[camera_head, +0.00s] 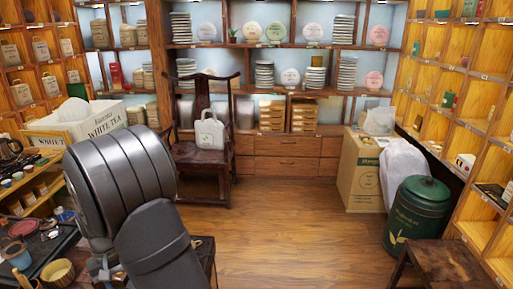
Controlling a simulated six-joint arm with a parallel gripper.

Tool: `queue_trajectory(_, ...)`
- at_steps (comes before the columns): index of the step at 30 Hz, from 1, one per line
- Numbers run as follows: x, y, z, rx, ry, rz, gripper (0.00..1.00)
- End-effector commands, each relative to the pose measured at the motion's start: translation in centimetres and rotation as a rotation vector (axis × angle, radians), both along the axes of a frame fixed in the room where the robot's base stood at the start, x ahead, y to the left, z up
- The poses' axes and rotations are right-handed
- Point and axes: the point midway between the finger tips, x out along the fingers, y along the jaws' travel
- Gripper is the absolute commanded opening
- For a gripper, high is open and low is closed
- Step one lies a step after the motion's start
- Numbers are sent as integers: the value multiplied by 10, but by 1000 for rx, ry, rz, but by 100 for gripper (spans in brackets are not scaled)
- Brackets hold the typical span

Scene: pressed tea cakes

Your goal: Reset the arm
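My own arm fills the lower left of the head view as large dark grey, rounded links. I can make out no gripper fingers. A small pale grey part shows at the arm's left edge near the bottom, but I cannot tell whether it belongs to my gripper. The arm hides part of the tea table and the floor behind it.
A tea table (52,243) with cups stands at left, close to my arm. A dark wooden chair (203,157) holds a white bag (210,131). A cardboard box (359,178), green canister (415,215) and low stool (440,262) stand right. The middle floor (290,225) is clear.

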Motion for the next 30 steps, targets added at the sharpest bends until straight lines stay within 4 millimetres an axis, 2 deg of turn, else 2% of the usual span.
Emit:
queue_trajectory(1,-4,-4,-18,-12,9,0,40)
queue_trajectory(17,-15,-15,-124,-11,8,0,40)
queue_trajectory(24,-13,-13,-76,-1,1,0,40)
queue_trajectory(30,-1,-48,-57,-5,4,-4,40)
